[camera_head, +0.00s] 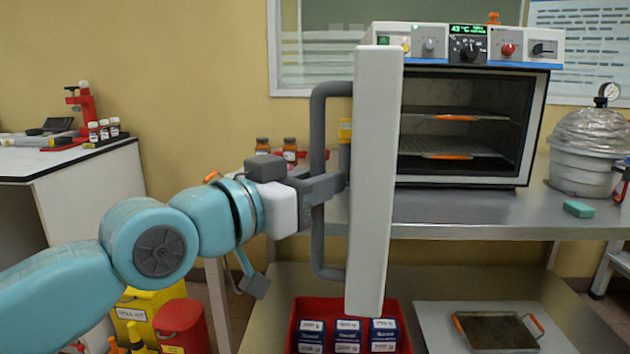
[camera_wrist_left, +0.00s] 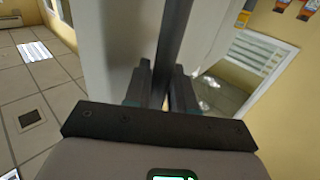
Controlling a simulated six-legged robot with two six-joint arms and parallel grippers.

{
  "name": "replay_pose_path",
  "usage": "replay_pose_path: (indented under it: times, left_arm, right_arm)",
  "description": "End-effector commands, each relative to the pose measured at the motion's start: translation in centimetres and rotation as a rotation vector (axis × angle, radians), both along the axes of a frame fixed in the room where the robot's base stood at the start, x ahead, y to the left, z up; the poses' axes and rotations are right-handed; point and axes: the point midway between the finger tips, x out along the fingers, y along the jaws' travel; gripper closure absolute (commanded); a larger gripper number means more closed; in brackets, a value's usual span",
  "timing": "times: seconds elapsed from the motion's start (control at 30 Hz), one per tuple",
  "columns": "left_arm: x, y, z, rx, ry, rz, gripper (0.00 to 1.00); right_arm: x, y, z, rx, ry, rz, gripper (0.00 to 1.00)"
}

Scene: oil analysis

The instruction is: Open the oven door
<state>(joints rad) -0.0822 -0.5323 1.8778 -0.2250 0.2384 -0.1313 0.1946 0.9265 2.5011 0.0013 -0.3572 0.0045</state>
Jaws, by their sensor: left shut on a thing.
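The oven (camera_head: 462,130) stands on the steel bench with its cavity exposed and wire racks inside. Its white door (camera_head: 374,180) is swung open and seen nearly edge-on, in front of the oven's left side. A grey bar handle (camera_head: 318,110) runs upright along the door's left side. My left gripper (camera_head: 325,187) is shut on the handle around its middle. In the left wrist view the dark handle bar (camera_wrist_left: 175,45) passes between the two fingers (camera_wrist_left: 165,88), with the pale door (camera_wrist_left: 118,50) beside it. My right gripper is not in view.
The steel bench (camera_head: 450,208) carries a green block (camera_head: 578,209) and a covered vessel with a gauge (camera_head: 590,150) at right. Brown bottles (camera_head: 289,148) stand behind my left gripper. A red bin of boxes (camera_head: 302,335) and a tray (camera_head: 495,330) sit below.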

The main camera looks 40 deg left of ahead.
Motion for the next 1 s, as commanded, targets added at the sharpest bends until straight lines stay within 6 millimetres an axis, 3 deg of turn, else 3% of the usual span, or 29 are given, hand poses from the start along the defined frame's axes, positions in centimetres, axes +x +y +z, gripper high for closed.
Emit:
replay_pose_path:
  times: [0.17,0.2,0.23,0.67,0.83,1.0]
  left_arm:
    - [0.1,-0.2,-0.6,0.0,0.016,-0.005,1.0]
    - [0.1,-0.1,-0.6,-0.001,0.016,-0.005,0.62]
    - [0.1,-0.1,-0.6,-0.001,0.015,-0.005,0.59]
    - [-0.4,0.2,-0.2,-0.001,0.004,-0.001,0.59]
    - [-3.0,0.3,0.0,-0.002,0.001,-0.001,0.59]
    - [-7.6,0.4,0.1,-0.001,0.0,-0.001,0.59]
  right_arm:
    - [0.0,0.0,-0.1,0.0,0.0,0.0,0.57]
    - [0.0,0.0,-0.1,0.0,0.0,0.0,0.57]
    - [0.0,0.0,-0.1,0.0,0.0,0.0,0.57]
    - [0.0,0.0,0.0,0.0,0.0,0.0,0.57]
    - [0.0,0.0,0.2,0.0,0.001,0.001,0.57]
    - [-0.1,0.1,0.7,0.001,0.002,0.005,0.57]
